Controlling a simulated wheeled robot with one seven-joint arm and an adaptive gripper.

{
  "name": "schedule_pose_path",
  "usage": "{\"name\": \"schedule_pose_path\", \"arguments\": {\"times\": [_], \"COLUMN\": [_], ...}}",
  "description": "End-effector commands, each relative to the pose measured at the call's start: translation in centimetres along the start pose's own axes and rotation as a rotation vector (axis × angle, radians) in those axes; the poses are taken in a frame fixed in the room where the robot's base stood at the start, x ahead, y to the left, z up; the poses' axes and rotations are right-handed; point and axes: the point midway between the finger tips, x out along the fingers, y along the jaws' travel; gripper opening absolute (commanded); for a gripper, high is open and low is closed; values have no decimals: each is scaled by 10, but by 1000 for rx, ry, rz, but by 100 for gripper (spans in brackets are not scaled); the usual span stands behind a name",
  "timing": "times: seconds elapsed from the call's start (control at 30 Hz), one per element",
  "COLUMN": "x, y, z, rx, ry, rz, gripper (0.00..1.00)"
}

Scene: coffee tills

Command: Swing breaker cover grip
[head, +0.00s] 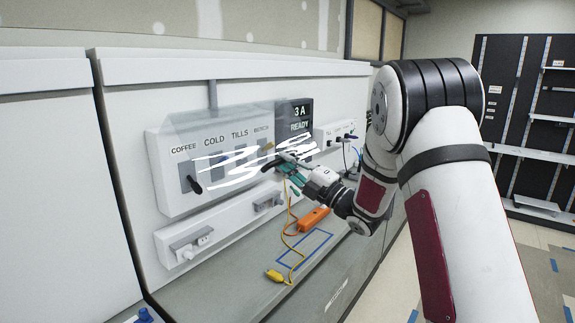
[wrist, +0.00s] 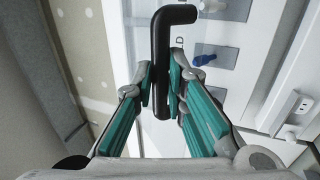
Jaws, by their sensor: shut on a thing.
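The breaker panel (head: 168,185) on the wall is labelled COFFEE, COLD, TILLS and BENCH. A clear breaker cover (head: 190,122) with white glare streaks lies in front of it; how far it is swung is hard to tell. The black bent cover grip (head: 269,165) is at the cover's right side. My gripper (head: 284,170) is at this grip, its teal fingers close to the panel's right end. In the wrist view the black grip (wrist: 162,45) runs between the fingertips, and my gripper (wrist: 161,85) is shut on its straight lower part.
A dark display (head: 299,113) reads 3 A READY. A smaller switch box (head: 335,134) is to its right, and a socket strip (head: 225,219) runs below the panel.

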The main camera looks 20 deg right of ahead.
Motion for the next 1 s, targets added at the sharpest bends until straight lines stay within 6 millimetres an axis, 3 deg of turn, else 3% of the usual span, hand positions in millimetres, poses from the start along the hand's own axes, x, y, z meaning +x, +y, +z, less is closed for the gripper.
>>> {"name": "schedule_pose_path", "arguments": {"times": [0.53, 1.0], "x": [8, 9], "y": [-53, -59], "z": [1, 0], "rx": [2, 2], "ry": [0, 0], "rz": [-2, -4], "gripper": [0, 0]}}
